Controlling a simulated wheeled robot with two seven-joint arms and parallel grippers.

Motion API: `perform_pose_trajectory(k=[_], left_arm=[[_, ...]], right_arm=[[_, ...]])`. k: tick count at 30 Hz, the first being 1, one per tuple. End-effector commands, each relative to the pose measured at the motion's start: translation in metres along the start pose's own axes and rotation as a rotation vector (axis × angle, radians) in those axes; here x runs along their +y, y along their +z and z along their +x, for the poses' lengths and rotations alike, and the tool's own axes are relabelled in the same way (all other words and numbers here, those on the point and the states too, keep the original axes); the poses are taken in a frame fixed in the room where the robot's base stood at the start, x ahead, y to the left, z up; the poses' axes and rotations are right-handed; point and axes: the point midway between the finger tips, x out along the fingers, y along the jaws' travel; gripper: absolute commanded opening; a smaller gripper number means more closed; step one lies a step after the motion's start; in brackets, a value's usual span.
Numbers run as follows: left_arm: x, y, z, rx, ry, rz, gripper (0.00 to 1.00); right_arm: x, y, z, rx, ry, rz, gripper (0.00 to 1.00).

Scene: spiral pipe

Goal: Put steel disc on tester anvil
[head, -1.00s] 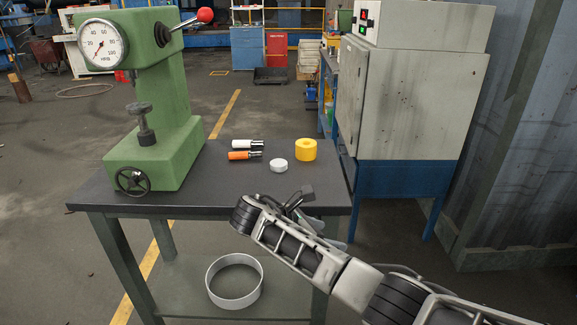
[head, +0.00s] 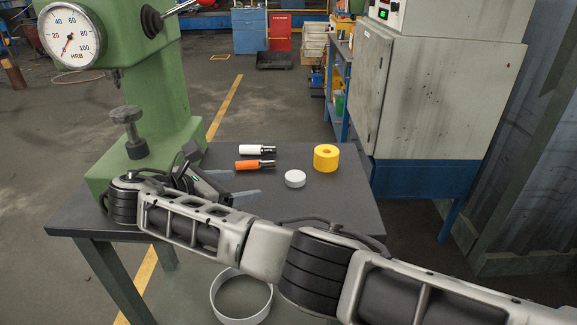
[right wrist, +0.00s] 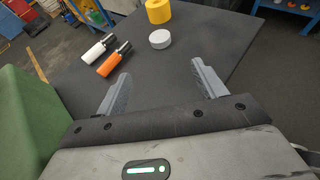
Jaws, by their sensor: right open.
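The steel disc (head: 295,179) is a small, pale, round piece lying flat on the dark table. It also shows in the right wrist view (right wrist: 160,39), beyond and between my fingers. The green hardness tester (head: 150,90) stands at the table's left, with its dial at the top. Its anvil (head: 127,115) is a bare grey round plate on a stem. My right gripper (head: 240,183) is open and empty, low over the table beside the tester base. Its fingers (right wrist: 160,75) point toward the disc and are apart from it. My left gripper is not in view.
A yellow ring block (head: 326,158) stands right of the disc. The table's right front (head: 340,205) is clear. A grey cabinet (head: 440,90) stands beyond it.

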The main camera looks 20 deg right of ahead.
Motion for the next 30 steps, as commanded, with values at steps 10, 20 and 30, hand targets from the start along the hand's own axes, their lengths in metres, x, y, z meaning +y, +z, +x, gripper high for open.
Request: perform_pose_trajectory(k=[10,20,30], left_arm=[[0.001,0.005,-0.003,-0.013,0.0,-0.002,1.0],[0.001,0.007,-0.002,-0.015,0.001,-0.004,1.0],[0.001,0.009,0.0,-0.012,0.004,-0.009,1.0]], right_arm=[[-0.001,0.0,0.066,-0.001,-0.006,0.0,0.7],[-0.001,0.0,0.106,0.001,-0.003,0.0,0.7],[0.0,-0.001,0.149,-0.001,-0.003,0.0,0.7]])
